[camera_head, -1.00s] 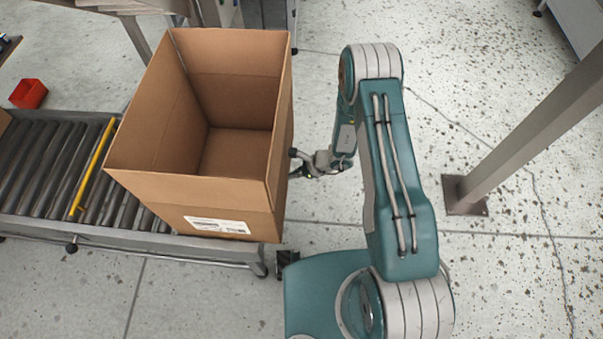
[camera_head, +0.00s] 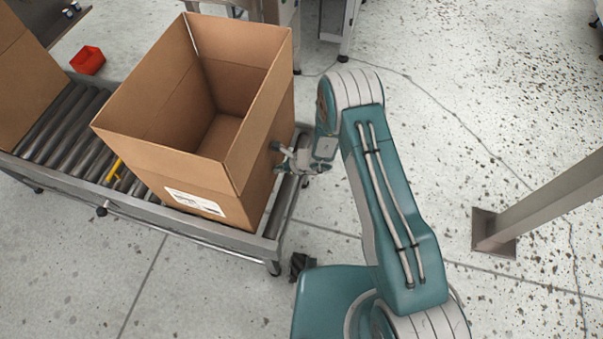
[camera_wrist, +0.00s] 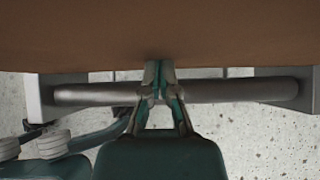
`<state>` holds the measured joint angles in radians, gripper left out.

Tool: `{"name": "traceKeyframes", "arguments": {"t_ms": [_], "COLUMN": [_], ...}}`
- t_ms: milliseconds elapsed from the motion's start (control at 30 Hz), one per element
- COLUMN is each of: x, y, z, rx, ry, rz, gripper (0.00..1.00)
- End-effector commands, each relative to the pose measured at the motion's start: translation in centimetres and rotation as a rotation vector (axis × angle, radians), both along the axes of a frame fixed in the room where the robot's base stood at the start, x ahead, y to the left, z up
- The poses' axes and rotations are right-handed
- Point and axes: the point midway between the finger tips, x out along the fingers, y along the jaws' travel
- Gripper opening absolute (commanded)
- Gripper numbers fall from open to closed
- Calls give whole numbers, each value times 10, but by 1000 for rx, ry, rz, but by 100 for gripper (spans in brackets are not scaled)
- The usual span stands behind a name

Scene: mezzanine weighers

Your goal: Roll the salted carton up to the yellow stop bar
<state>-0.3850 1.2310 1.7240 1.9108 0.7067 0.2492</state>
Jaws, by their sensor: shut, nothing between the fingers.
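An open-topped brown carton (camera_head: 225,175) with a white label on its front side stands upright on the roller conveyor. Its visible inside looks empty. The yellow stop bar (camera_head: 115,170) shows only as a short piece just left of the carton; the carton hides the rest, and I cannot tell whether they touch. My gripper (camera_head: 278,158) is shut and empty at the carton's right wall. In the wrist view my gripper (camera_wrist: 158,72) has its fingertips together against or very near the brown carton wall (camera_wrist: 80,35).
Another brown carton (camera_head: 25,80) stands farther left on the conveyor (camera_head: 225,240). A red bin (camera_head: 88,60) lies behind it. A grey post (camera_head: 545,210) rises at the right. The end roller (camera_wrist: 240,90) lies below my fingers in the wrist view.

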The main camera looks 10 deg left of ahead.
Motion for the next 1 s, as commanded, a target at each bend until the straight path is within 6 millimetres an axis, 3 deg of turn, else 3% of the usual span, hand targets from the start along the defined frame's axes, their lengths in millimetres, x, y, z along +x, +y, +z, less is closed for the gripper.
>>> {"name": "traceKeyframes", "arguments": {"t_ms": [33, 200, 500, 800, 1000], "x": [1, 8, 19, 28, 31], "y": [18, 68, 146, 202, 218], "z": [0, 0, 0, 0, 1], "rx": [2, 1, 3, 3, 2], "ry": [-3, -4, -3, 0, 0], "rz": [7, 6, 5, 3, 0], "gripper": [0, 0, 0, 0, 0]}}
